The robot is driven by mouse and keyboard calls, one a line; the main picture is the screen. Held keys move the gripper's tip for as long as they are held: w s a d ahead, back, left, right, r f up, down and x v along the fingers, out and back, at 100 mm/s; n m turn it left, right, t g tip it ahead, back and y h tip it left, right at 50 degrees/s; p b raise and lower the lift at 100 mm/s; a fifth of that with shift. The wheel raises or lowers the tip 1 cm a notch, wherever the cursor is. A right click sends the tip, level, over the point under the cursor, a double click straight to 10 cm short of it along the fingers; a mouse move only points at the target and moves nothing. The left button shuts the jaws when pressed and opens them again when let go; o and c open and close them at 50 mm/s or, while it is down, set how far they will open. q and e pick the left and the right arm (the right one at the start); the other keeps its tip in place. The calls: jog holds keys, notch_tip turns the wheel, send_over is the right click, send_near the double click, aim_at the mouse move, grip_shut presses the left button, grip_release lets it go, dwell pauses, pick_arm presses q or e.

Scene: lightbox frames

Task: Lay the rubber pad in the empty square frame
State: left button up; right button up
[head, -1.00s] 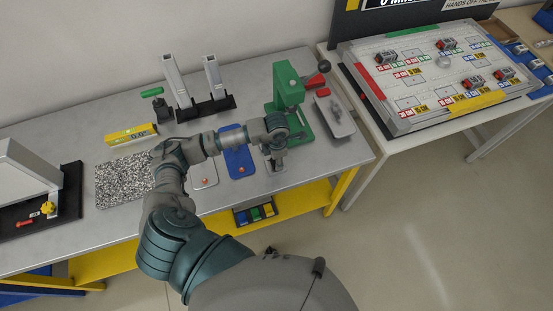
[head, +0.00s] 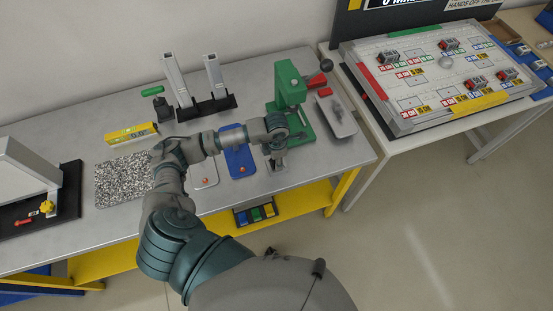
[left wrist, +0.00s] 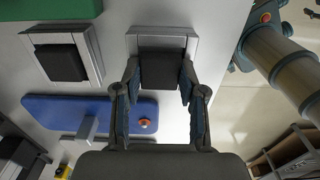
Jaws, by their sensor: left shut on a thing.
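In the left wrist view a black rubber pad (left wrist: 160,72) sits between the fingers of my left gripper (left wrist: 159,80), which is shut on it. The pad is over a silver square frame (left wrist: 160,42), whose far rim and sides show around it. I cannot tell whether the pad touches the frame's floor. A second silver frame (left wrist: 90,50) to the left has a dark square pad (left wrist: 62,62) in it. In the head view my left gripper (head: 277,156) is low over the bench in front of the green press, and hides the pad.
A blue plate (head: 239,158) and a pale plate (head: 204,172), each with an orange knob, lie left of the gripper. The green press (head: 290,90) stands close behind it. A speckled mat (head: 122,182) lies farther left. The bench's front edge is close.

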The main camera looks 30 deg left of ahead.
pick_arm(q)
jog(key=o, duration=1.1)
notch_tip(320, 180, up, 12)
jog(key=shift+f, duration=0.15)
